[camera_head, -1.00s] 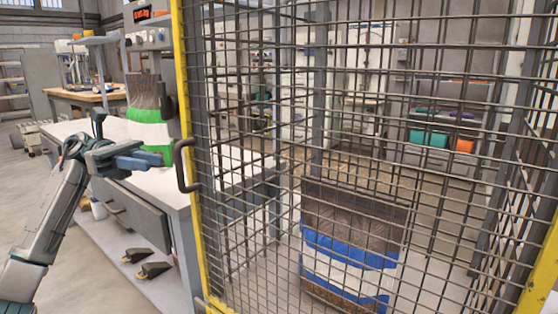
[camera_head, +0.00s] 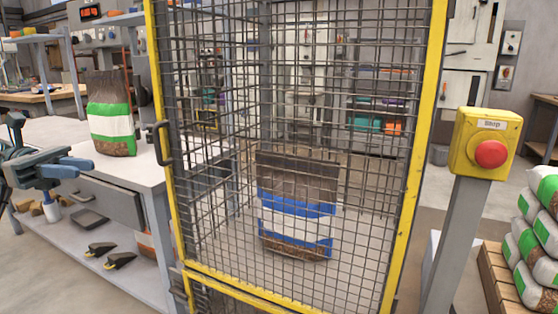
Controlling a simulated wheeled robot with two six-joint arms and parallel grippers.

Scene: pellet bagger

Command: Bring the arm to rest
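My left gripper (camera_head: 80,167) is at the left edge of the head view, in front of the grey-white workbench (camera_head: 135,172). Nothing shows between its blue fingers, but I cannot tell whether they are apart or closed. A brown, green and white bag (camera_head: 110,122) stands upright on the bench, behind and right of the gripper and apart from it. My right gripper is not in view.
A yellow-framed mesh gate (camera_head: 412,190) with a dark handle (camera_head: 162,143) stands in the middle. Behind it is a blue-and-white bag (camera_head: 296,212). At right are a yellow box with a red button (camera_head: 490,153) and stacked bags (camera_head: 540,232) on a pallet.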

